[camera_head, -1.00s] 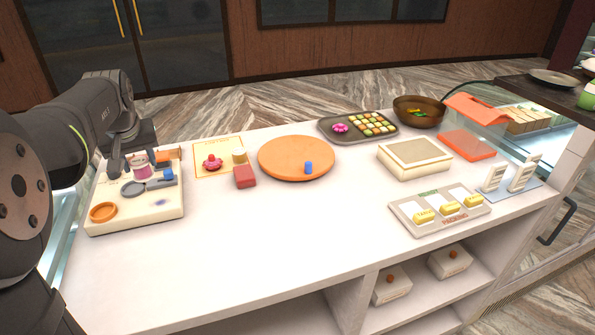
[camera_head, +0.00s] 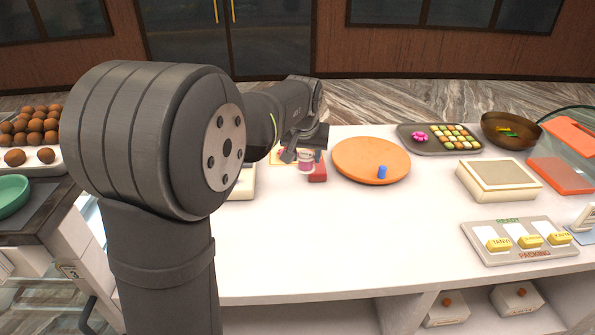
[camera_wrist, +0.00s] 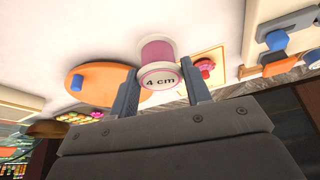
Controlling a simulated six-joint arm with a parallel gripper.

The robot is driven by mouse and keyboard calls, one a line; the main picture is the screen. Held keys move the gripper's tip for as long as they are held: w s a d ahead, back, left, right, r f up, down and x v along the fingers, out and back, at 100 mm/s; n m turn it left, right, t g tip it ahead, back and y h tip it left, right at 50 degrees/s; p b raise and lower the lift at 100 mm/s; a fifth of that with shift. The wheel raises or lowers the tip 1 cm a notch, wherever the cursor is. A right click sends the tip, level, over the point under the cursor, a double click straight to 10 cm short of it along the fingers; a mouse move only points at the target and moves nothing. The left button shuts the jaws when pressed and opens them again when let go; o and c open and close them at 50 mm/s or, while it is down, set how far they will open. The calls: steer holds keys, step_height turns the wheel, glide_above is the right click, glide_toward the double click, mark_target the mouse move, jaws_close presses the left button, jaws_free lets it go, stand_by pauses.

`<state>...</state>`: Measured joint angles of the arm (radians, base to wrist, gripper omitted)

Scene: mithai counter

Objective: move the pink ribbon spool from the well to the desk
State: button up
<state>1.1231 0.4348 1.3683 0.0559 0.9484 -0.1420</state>
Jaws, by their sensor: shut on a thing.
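The pink ribbon spool (camera_wrist: 156,50) is between the two fingers of my gripper (camera_wrist: 159,68) in the wrist view, its pale end marked "4 cm" facing the camera.
A sweets tray (camera_head: 407,137) and a packing tray (camera_head: 482,248) lie further right. The white counter front (camera_head: 350,240) is clear.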

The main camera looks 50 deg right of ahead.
steer(key=w+f, duration=0.2)
steer(key=w, duration=0.1)
steer(key=w+f, duration=0.2)
steer(key=w, duration=0.1)
steer(key=w+a+f, duration=0.1)
steer(key=w+f, duration=0.1)
steer(key=w, duration=0.1)
steer(key=shift+w, duration=0.4)
steer(key=shift+f, duration=1.9)
steer(key=shift+f, duration=0.2)
steer(key=o, duration=1)
